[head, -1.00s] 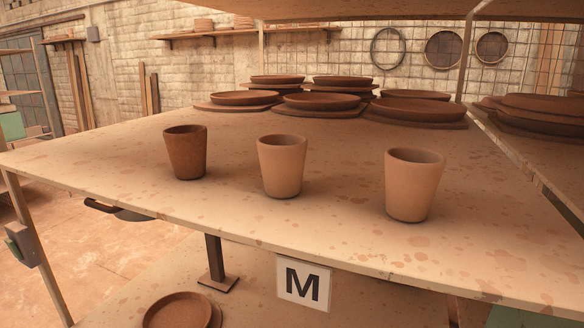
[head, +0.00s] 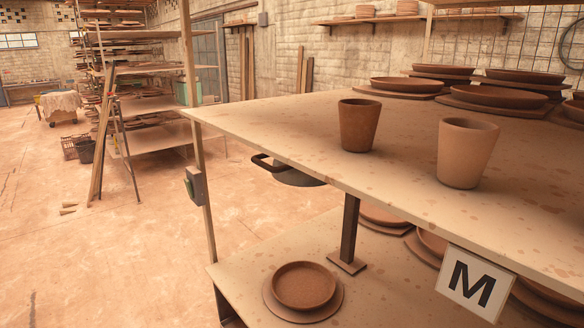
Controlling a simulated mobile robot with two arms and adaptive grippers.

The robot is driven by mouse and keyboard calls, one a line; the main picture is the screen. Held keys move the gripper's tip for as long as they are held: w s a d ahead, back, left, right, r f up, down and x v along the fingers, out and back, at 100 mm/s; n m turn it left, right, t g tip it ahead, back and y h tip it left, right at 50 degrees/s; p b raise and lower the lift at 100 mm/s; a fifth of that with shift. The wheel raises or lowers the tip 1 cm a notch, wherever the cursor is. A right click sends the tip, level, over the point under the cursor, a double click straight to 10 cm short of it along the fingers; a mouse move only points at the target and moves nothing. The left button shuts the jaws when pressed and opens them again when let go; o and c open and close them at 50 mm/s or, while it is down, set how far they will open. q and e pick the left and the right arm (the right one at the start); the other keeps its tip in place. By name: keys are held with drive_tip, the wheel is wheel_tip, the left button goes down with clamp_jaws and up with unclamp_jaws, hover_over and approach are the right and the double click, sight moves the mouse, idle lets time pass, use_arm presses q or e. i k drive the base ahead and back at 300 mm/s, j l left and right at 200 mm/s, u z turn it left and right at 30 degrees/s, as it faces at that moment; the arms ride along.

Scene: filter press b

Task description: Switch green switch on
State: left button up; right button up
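Neither of my grippers is in the head view.
The upper shelf board (head: 290,133) bears two clay cups (head: 358,126) (head: 466,154) and stacked plates. A dark handled object (head: 285,172) shows under its edge. A white M sign (head: 473,284) is at the lower right. Open floor (head: 90,250) lies to the left.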

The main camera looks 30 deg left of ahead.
sight(187, 184)
drive_tip(key=u, duration=1.55)
